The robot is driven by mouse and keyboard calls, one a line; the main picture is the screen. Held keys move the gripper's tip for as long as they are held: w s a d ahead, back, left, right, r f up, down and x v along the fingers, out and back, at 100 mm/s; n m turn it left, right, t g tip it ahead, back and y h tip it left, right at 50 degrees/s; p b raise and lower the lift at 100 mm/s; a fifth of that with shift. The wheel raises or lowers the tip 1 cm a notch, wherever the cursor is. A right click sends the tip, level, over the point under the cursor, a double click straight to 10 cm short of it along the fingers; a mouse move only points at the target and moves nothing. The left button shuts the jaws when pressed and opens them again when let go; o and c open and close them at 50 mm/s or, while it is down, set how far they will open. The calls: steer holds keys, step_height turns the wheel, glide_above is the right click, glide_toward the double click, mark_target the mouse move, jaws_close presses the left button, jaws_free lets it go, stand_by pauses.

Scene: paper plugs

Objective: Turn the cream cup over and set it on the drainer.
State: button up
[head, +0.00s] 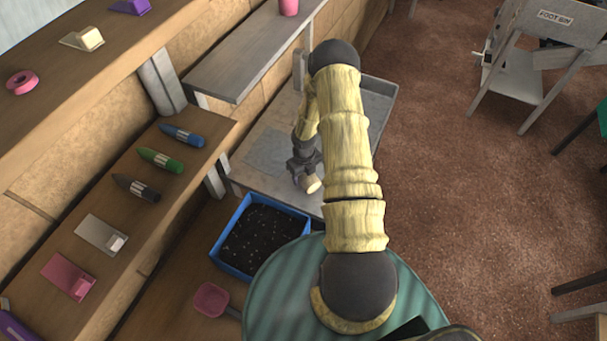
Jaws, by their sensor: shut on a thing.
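The cream cup (313,185) is small in the head view, below my gripper (304,172), over the grey bench. My gripper is shut on the cup. The cup looks tilted, with its pale round end toward the lower right; I cannot tell which end is its mouth. I cannot tell whether it touches the bench. A grey ridged tray (378,100), perhaps the drainer, lies at the far right end of the bench, partly hidden behind my arm. A flat blue-grey patch (268,150) lies on the bench left of my gripper.
A blue crate of dark soil (240,238) stands in front of the bench, with a pink scoop (211,299) nearby. A raised grey shelf (235,65) bears a pink cup (289,7). Wooden shelves with crayons (160,159) line the left.

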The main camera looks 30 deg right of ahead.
steer(key=shift+f, duration=0.1)
stand_by(0.3)
steer(key=shift+f, duration=0.2)
steer(key=shift+d+b, duration=0.1)
steer(key=shift+b, duration=0.2)
steer(key=shift+s+f, duration=0.1)
steer(key=shift+f, duration=0.05)
steer(key=o, duration=1.1)
